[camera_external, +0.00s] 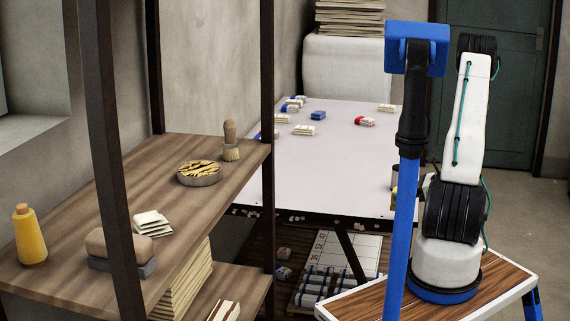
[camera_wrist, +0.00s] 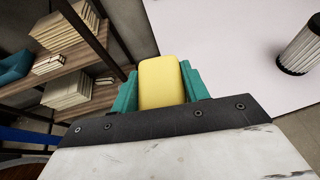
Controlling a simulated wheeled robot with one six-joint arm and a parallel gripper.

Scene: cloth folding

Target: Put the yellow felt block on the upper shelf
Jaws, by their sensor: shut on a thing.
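The yellow felt block (camera_wrist: 160,82) is between the teal fingers of my gripper (camera_wrist: 160,92) in the wrist view, and the fingers press on both its sides. In the external view my gripper is mostly hidden behind a blue upright; a small yellow patch beside it appears to be the block. The upper of the two visible wooden shelf boards (camera_external: 75,207) is at the left of the external view, well apart from my gripper. The wrist view shows shelving (camera_wrist: 22,88) at upper left.
A white table (camera_external: 330,170) holds small blocks. A ribbed cylinder (camera_wrist: 302,50) stands right of my gripper.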

